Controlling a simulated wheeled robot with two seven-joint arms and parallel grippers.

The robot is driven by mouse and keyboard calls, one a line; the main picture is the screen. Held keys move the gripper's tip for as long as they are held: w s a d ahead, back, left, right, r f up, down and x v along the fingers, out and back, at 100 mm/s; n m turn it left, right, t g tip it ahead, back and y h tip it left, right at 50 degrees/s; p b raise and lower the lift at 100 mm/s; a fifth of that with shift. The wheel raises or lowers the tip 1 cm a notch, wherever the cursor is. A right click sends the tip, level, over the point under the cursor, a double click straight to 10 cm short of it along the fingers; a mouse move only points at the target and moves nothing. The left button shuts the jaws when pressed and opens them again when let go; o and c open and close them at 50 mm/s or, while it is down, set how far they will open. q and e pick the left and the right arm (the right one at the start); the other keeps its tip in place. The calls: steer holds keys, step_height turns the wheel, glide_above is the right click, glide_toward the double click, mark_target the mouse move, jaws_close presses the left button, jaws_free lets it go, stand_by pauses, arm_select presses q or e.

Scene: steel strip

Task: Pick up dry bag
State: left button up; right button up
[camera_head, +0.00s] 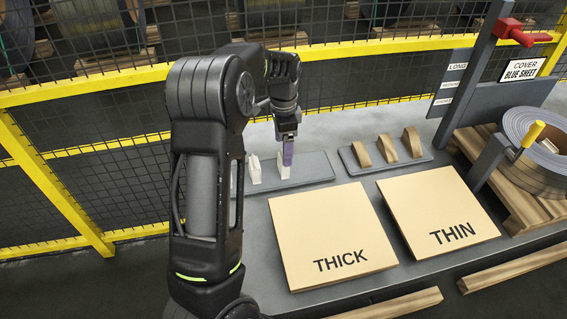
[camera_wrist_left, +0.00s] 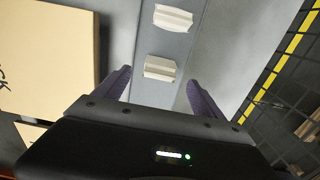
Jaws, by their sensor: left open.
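Small white bags stand on a grey tray. One white bag (camera_head: 284,167) is right at the fingertips of my left gripper (camera_head: 288,150) in the head view, partly hidden by it. Another white bag (camera_head: 254,169) stands to its left. In the left wrist view, one bag (camera_wrist_left: 160,68) lies ahead, between the lines of the two open purple fingers of my left gripper (camera_wrist_left: 158,90). A second bag (camera_wrist_left: 173,18) is farther up the same tray. No bag is visibly gripped. My right gripper is not in view.
The grey tray (camera_head: 312,169) has a bare right part. A second tray (camera_head: 348,161) holds brown wedge-shaped pieces (camera_head: 387,147). Boards marked THICK (camera_head: 335,230) and THIN (camera_head: 435,205) lie in front. A yellow-railed mesh fence (camera_head: 345,105) stands behind; a steel coil (camera_head: 535,150) is at right.

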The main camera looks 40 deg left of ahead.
arm_select(q)
steer(key=shift+f, duration=0.9)
steer(key=shift+s+f+p, duration=0.1)
steer(key=shift+f+p, duration=0.2)
steer(key=shift+f, duration=0.05)
step_height(320, 180, down, 4)
steer(key=shift+s+a+r+p, duration=0.1)
steer(key=shift+r+p, duration=0.1)
steer(key=shift+p, duration=0.35)
steer(key=shift+f, duration=0.45)
steer(key=shift+c, duration=0.4)
steer(key=c, duration=1.4)
